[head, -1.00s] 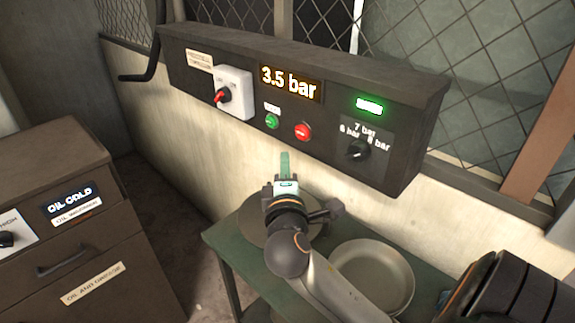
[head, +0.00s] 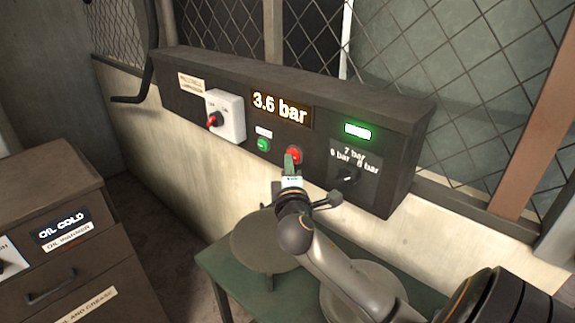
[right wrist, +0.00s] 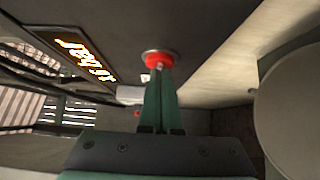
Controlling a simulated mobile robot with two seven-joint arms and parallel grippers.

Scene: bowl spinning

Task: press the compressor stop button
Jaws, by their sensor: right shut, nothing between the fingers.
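The red stop button (head: 293,155) sits on the dark compressor panel (head: 205,82), right of the green button (head: 263,145). My right gripper (head: 289,160) is shut and empty, its green fingers pointing at the red button. In the right wrist view the fingertips (right wrist: 160,68) overlap the lower edge of the red button (right wrist: 159,60); they look at or very near it, but I cannot tell whether they touch. The display (head: 281,108) reads 3.6 bar and a green lamp (head: 357,131) is lit. My left gripper is not in view.
A red-handled switch (head: 224,116) is at the panel's left, a black pressure knob (head: 347,175) at its right. Below stands a green table (head: 262,300) with round metal pieces. A cabinet labelled "oil cold" (head: 62,195) stands at the left.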

